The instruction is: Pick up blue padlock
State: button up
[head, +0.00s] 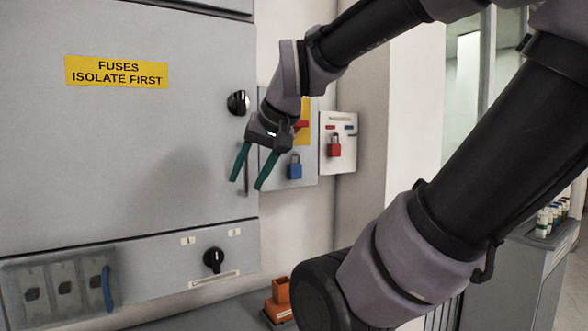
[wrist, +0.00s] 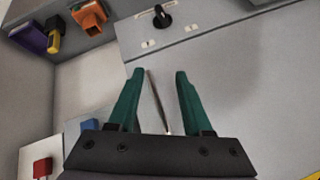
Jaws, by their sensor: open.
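The blue padlock (head: 294,167) hangs on a grey panel to the right of the large grey cabinet in the head view. It also shows partly in the wrist view (wrist: 89,125), low and left, cut off by my gripper's body. My gripper (head: 250,186) is open and empty, with green fingers apart in front of the cabinet's right edge. In the head view it is left of the blue padlock and does not touch it. In the wrist view a thin dark rod shows between the fingers (wrist: 155,85).
A red padlock (head: 335,147) hangs on a white panel further right. A black knob (head: 238,103) sits on the cabinet (head: 150,150), with another black knob (head: 214,259) lower down. An orange object (head: 280,300) stands below. My arm crosses the right side of the head view.

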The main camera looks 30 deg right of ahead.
aim_at(294, 171)
jog(key=z, duration=1.8)
jog(key=k+j+z, duration=0.2)
jog(key=j, duration=0.35)
jog(key=k+j+z, duration=0.15)
jog(key=k+j, duration=0.2)
jog(key=j, duration=0.15)
jog(key=k+j+z, duration=0.2)
jog(key=j, duration=0.25)
jog(key=k, duration=0.1)
